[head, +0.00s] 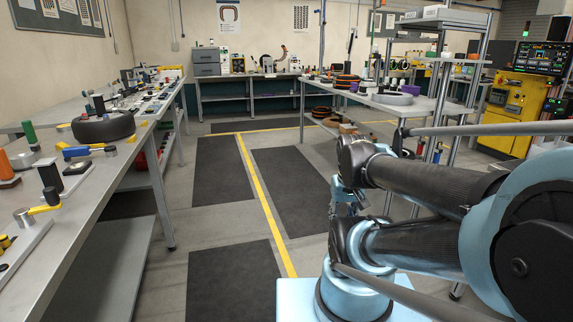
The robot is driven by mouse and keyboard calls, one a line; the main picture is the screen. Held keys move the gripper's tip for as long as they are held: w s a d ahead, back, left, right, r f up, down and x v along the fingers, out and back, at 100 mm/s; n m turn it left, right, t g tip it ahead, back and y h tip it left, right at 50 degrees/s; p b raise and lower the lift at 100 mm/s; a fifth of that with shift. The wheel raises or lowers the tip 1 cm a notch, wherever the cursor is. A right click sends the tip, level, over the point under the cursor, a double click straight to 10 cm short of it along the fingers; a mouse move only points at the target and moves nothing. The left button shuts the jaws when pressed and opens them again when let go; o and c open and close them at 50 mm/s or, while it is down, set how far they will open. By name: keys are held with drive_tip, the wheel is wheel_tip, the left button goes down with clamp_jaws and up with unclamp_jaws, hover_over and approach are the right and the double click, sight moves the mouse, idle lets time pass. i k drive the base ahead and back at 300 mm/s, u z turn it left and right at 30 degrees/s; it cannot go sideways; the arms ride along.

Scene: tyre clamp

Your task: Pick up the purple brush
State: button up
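I see no other thing that is clearly a purple brush. My arm fills the right foreground, folded, well in front of that bench. Its fingertips do not show, so I cannot see whether it holds anything.
A long bench (60,225) on the left carries a black tyre (103,127) and several coloured handles and clamps. A back bench (250,75) stands by the far wall. Dark floor mats (232,280) and a yellow line (262,195) mark the open aisle. A yellow machine (505,110) stands right.

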sight(353, 88)
drive_tip(key=u, duration=0.4)
drive_tip(key=i, duration=2.05)
drive_tip(key=z, duration=0.5)
drive_tip(key=i, duration=1.1)
drive_tip(key=z, duration=0.8)
drive_tip(key=i, duration=0.8)
drive_tip(key=z, duration=0.25)
drive_tip(key=k, duration=0.9)
drive_tip(key=z, duration=0.2)
drive_tip(key=i, duration=0.85)
